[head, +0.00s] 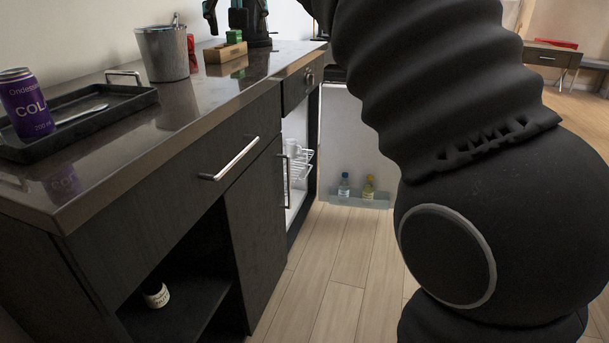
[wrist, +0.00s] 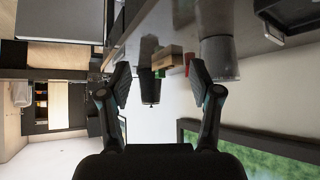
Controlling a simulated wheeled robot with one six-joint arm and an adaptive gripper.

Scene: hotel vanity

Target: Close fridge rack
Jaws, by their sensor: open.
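The fridge under the counter stands open in the head view. Its white wire rack (head: 301,164) shows in the opening, sticking out a little, with a white cup-like item on it. The fridge door (head: 350,130) is swung open beyond it. My gripper (wrist: 160,82) is open and empty in the wrist view, its two fingers spread wide. The finger tips also show at the top of the head view (head: 236,16), above the counter and well apart from the rack. The rack cannot be made out in the wrist view.
A tray (head: 85,125) with a purple can (head: 26,103), a metal bin (head: 163,54) and a wooden box (head: 226,52) stand on the counter. Bottles (head: 345,186) sit in the fridge door's low shelf. The floor (head: 330,265) before the cabinet is clear.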

